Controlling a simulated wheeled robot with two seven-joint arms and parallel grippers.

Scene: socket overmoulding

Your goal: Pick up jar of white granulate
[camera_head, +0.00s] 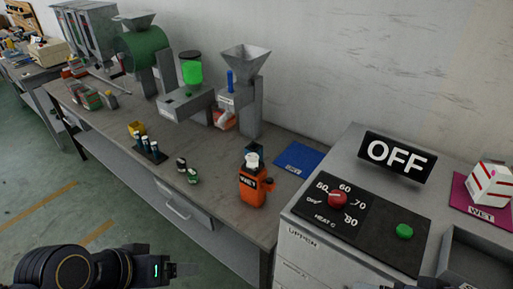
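I cannot pick out a jar of white granulate with certainty. A small white-topped object (252,160) shows above an orange container (253,187) with a dark label, near the right end of the grey workbench (110,122); I cannot tell whether it stands on or behind it. A white and red carton-like object (490,182) sits on a magenta mat (464,194) at the far right. My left gripper (187,269) is low in front of the bench, away from these objects; its finger opening is unclear. Only a sliver of what seems my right gripper (428,283) shows at the bottom edge.
A blue mat (298,157) lies on the bench. Hopper machines (245,65) stand along the wall. Small bottles (187,172) and a dark rack (150,150) are mid-bench. A grey cabinet (310,235) with an OFF display (397,156) and red and green buttons stands right.

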